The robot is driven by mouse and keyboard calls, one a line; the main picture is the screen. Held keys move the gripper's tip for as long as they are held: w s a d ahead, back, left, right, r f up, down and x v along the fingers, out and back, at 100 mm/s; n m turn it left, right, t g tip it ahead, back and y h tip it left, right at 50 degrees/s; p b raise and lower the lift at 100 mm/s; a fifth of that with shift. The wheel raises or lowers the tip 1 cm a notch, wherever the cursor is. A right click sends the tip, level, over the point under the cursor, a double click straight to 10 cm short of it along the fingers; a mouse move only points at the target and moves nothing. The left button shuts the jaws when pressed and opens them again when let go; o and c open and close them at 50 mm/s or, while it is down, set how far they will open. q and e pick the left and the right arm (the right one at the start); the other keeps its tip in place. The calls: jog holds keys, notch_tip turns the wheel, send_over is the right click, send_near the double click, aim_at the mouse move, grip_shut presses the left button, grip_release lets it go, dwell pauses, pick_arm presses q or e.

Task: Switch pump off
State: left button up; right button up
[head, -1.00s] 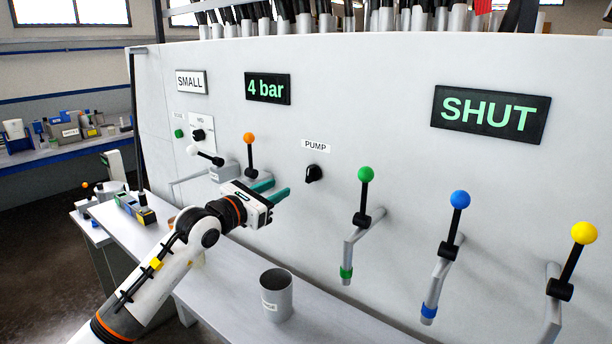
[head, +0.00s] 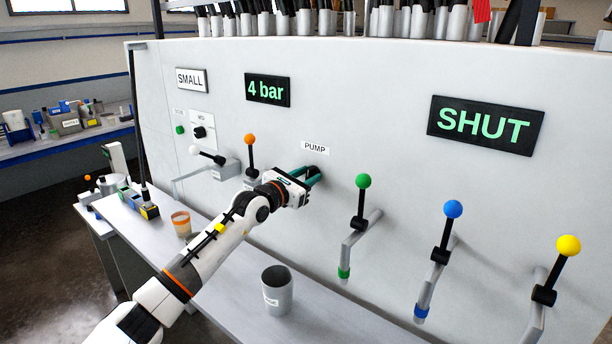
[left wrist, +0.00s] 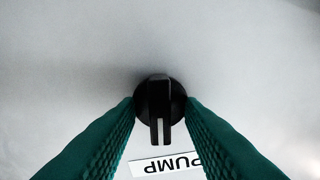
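The black pump knob (left wrist: 160,103) is on the white panel below the PUMP label (head: 315,147). In the left wrist view the knob sits between the tips of my two green fingers, with its bar in line with the fingers and pointing toward the label (left wrist: 165,164). My left gripper (head: 313,176) is at the knob and partly hides it in the head view. The fingers are apart, one on each side of the knob; I cannot tell whether they touch its sides. My right gripper is not in view.
Levers with orange (head: 249,140), green (head: 363,181), blue (head: 453,209) and yellow (head: 568,246) balls stick out of the panel near my left arm. Displays read "4 bar" (head: 267,89) and "SHUT" (head: 486,125). A grey cup (head: 277,291) and an orange-banded cup (head: 181,223) stand on the ledge.

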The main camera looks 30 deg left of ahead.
pick_arm(q)
grip_shut()
jog(key=shift+f+n+b, duration=0.1)
jog(key=shift+n+b, duration=0.3)
jog(key=shift+n, duration=0.9)
grip_release()
